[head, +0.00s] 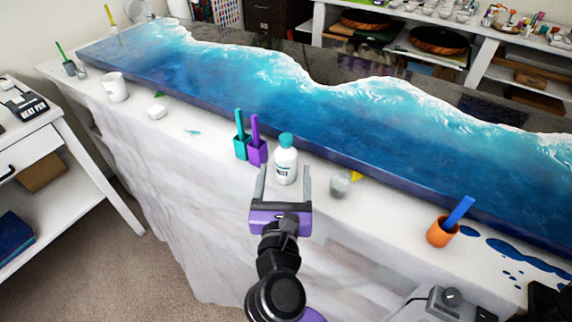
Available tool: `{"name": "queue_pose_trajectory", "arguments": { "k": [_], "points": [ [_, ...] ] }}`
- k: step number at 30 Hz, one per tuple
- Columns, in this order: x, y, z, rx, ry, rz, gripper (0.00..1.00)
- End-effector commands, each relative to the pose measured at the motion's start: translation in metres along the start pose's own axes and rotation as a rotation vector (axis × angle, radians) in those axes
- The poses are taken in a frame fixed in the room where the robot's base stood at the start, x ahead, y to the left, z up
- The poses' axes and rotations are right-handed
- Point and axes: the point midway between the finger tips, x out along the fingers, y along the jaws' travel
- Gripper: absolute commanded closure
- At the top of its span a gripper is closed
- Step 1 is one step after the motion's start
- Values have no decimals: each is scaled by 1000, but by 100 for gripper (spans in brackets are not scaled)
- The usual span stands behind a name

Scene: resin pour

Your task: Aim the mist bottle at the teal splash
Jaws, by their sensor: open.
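A white bottle (286,167) with a teal cap stands upright on the white covered table (345,213), close to the resin panel's front edge; I take it for the mist bottle. My gripper (284,178) is open, its two fingers pointing toward the bottle, one on either side of it in the picture. I cannot tell whether the bottle is between the fingertips or just beyond them; no contact shows. The teal splash (192,131) is a small flat mark on the table to the left, past the holders.
Teal (240,147) and purple (257,151) holders stand just left of the bottle. A white block (156,111) and mug (114,87) are far left. The blue resin panel (250,115) lies behind.

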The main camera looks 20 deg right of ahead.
Motion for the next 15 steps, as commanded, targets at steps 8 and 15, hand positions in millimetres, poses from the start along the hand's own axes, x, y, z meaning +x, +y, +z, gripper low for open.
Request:
{"name": "queue_pose_trajectory", "arguments": {
  "k": [8,15],
  "points": [
    [30,0,-1,3,1,-1,29],
    [62,0,-2,4,1,0,29]
  ]
}}
